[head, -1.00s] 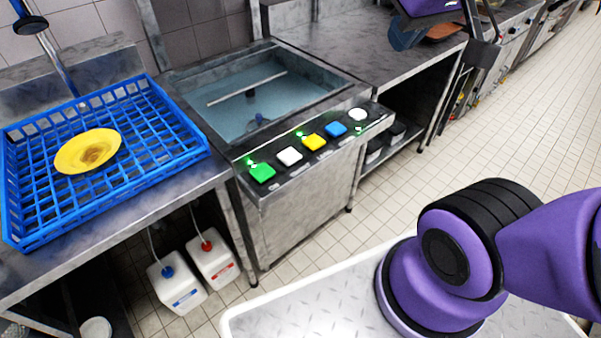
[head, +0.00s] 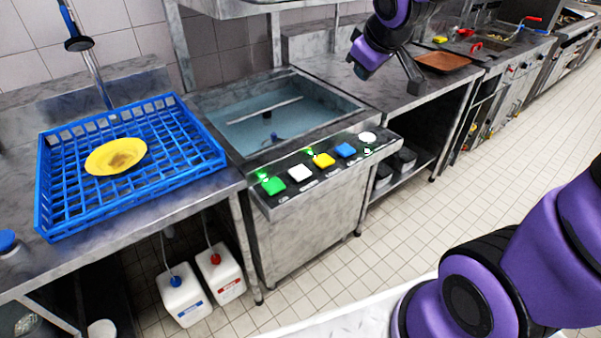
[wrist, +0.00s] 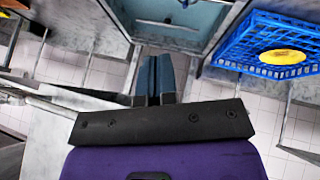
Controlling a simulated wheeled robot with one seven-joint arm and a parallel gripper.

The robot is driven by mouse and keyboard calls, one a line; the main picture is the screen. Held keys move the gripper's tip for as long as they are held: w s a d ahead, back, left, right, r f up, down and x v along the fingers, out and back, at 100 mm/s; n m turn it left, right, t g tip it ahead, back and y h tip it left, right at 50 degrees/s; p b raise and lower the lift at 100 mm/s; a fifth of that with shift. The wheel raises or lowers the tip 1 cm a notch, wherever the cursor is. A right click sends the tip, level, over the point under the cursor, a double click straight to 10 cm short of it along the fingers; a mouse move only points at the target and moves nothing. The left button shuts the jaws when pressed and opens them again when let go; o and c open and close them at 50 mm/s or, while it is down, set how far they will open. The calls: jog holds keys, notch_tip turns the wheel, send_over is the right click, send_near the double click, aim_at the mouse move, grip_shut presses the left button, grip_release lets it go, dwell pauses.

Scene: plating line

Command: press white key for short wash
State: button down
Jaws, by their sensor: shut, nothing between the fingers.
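A square white key (head: 300,173) sits on the control panel (head: 285,197) at the front of the wash basin, between a green key (head: 272,185) and a yellow key (head: 323,160). A blue key (head: 345,150) and a round white key (head: 367,137) follow to the right. My gripper (head: 359,72) is above and behind the panel's right end in the head view, well apart from every key. In the wrist view my gripper (wrist: 153,76) shows its two blue-grey fingers shut together and empty. The keys cannot be made out in the wrist view.
A blue rack (head: 190,165) with a yellow plate (head: 117,157) stands on the left counter. The water basin (head: 262,120) lies behind the panel. Two white canisters (head: 184,297) stand on the floor below. A brown tray (head: 443,62) lies on the right counter. Floor in front is clear.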

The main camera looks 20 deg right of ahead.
jog(key=w+a+f+n+y, duration=0.25)
jog(key=w+f+n, duration=0.25)
jog(key=w+f, duration=0.65)
jog(key=n+y, duration=0.3)
jog(key=n, duration=0.2)
send_over(299, 172)
notch_tip(299, 172, down, 14)
jog(key=f, duration=0.1)
jog(key=shift+r+t, duration=0.25)
jog(key=shift+t, duration=0.15)
jog(key=shift+f, duration=0.1)
jog(key=shift+f, duration=4.3)
jog(key=shift+f, duration=0.15)
jog(key=shift+f, duration=0.25)
